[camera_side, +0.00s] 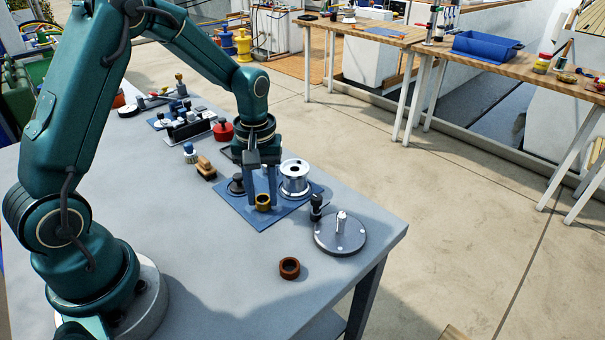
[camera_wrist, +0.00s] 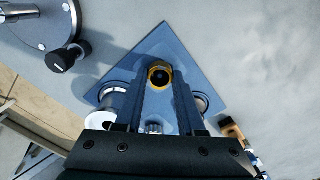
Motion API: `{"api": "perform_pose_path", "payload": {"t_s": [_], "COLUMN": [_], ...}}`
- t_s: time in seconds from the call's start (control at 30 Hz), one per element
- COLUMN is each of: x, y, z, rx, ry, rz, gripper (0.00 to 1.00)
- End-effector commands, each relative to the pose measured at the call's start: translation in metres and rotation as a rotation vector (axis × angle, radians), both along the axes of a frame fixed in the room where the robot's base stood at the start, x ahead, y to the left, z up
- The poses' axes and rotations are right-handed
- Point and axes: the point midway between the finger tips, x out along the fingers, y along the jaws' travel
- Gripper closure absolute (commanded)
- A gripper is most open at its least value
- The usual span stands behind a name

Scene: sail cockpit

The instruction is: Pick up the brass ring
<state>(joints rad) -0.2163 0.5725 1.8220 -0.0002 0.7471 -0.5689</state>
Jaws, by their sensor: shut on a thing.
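The brass ring (camera_side: 263,202) is between the fingertips of my gripper (camera_side: 262,200), low over the blue mat (camera_side: 244,219). In the wrist view the ring (camera_wrist: 160,76) shows as a yellow band around a dark centre, with a finger on each side of it. My gripper (camera_wrist: 160,88) is shut on it there. I cannot tell whether the ring still touches the mat.
A silver spool (camera_side: 294,178) stands close right of my gripper, and a dark round part (camera_side: 237,186) close left. A grey disc with a post (camera_side: 340,234) and a brown ring (camera_side: 289,268) lie nearer the table's edge. The table's front left is clear.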

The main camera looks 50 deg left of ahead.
Motion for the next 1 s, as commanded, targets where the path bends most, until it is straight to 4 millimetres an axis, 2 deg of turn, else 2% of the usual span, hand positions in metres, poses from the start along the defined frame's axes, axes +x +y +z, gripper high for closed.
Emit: {"api": "perform_pose_path", "payload": {"t_s": [0.33,0.47,0.57,0.8,1.0], "x": [0.001,0.001,0.001,-0.033,-0.055], "y": [0.000,0.000,0.001,0.049,0.078], "z": [0.009,0.025,0.045,0.076,0.097], "rx": [0.001,0.001,0.002,0.003,0.002], "ry": [-0.004,-0.007,-0.009,-0.006,-0.004], "rz": [0.000,0.000,0.000,0.012,0.007], "gripper": [1.00,1.00,1.00,1.00,1.00]}}
